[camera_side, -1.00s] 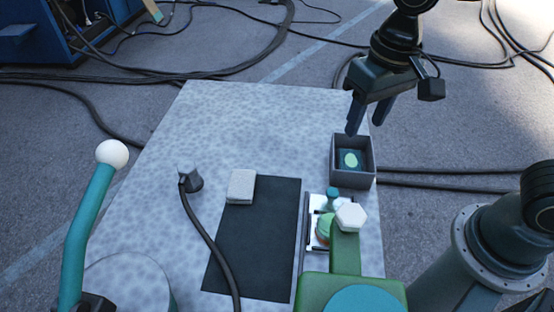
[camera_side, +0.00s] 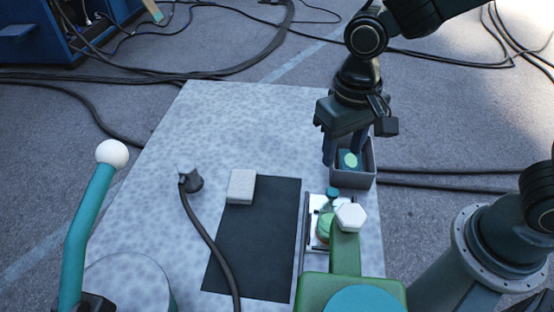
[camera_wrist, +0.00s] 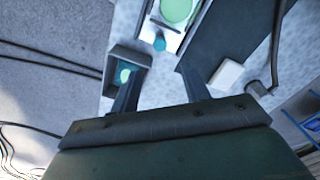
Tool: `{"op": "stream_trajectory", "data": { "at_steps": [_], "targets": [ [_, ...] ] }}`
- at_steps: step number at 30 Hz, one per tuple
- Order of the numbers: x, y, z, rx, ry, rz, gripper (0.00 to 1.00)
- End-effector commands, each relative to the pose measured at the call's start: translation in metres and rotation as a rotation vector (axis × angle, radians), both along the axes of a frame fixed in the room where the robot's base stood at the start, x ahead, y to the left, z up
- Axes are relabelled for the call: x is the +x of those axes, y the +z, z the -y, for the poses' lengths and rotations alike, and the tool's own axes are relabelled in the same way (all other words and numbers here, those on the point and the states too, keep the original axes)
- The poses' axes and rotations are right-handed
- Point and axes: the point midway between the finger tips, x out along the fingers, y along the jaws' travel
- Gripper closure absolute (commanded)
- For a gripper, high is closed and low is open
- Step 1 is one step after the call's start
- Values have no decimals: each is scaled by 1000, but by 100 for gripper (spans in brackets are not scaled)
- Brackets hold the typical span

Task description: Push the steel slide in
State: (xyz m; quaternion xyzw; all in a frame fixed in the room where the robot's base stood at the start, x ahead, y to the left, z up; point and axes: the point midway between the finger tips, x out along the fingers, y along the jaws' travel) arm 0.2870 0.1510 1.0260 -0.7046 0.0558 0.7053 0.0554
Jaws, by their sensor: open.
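The steel slide (camera_side: 315,204) is a pale metal plate in a narrow track at the right of the grey-speckled table. A small teal knob (camera_side: 332,193) stands at its far end, and a green round piece (camera_side: 326,224) lies on it. In the wrist view the slide (camera_wrist: 171,25) and knob (camera_wrist: 160,43) show near the top. My gripper (camera_side: 343,160) is open and empty, beyond the knob and apart from it. It also shows in the wrist view (camera_wrist: 158,84). A green part with a white hexagonal top (camera_side: 350,217) partly hides the slide in the side view.
A grey open box (camera_side: 352,182) with a teal and light-green piece inside stands close beside my fingers. A dark mat (camera_side: 255,240), a pale block (camera_side: 241,187) and a grey post with a black cable (camera_side: 190,179) lie left. The far left tabletop is clear.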

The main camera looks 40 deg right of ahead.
Motion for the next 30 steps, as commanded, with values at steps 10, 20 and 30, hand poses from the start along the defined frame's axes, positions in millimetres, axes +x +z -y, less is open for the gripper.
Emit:
{"op": "stream_trajectory", "data": {
  "at_steps": [10,20,30],
  "targets": [
    [0,-50,0,-2,0,-3,54],
    [0,-90,0,-1,0,-2,54],
    [0,-110,0,0,0,1,54]
  ]
}}
